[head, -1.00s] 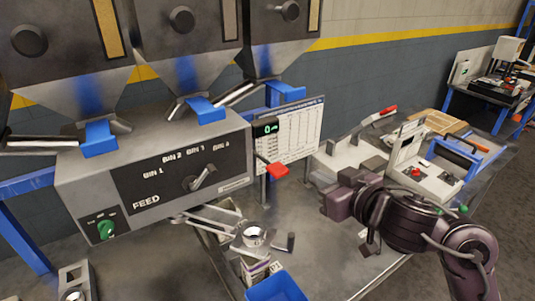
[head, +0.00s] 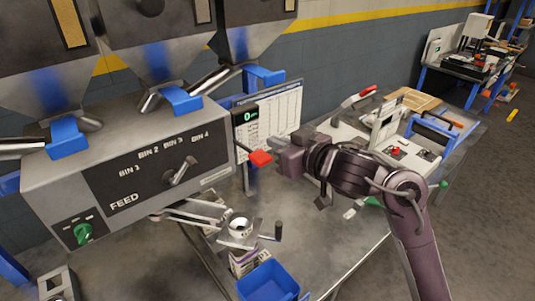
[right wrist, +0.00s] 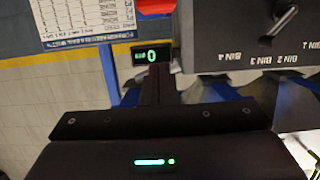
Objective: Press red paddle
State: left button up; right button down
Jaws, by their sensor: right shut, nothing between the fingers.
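The red paddle (head: 260,159) sticks out on a thin rod from the right side of the grey feed box (head: 214,150). In the right wrist view the red paddle (right wrist: 157,6) shows at the top edge, partly cut off. My right gripper (head: 284,158) is shut and empty, just to the right of the paddle in the head view. A small gap seems to lie between them; I cannot tell whether they touch. My left gripper is not in view.
A display reading 0 (right wrist: 152,54) and a printed chart (head: 275,115) stand behind the paddle. Below are a spout cup (head: 239,227) and a blue bin (head: 268,283). A bench device with a red button (head: 396,151) stands to the right. Hoppers hang above the feed box.

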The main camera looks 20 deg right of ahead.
aim_at(267, 160)
jog(key=x, duration=0.4)
notch_tip(267, 160, down, 3)
jog(key=shift+w+a+r, duration=0.1)
jog(key=shift+r, duration=0.05)
jog(key=shift+s+f, duration=0.25)
jog(key=shift+f, duration=0.3)
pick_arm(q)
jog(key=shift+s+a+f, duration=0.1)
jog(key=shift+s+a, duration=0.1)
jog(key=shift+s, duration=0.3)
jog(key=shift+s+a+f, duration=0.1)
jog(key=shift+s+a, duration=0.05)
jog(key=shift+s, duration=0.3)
pick_arm(e)
jog(key=shift+w+f, duration=0.1)
jog(key=shift+w, duration=0.05)
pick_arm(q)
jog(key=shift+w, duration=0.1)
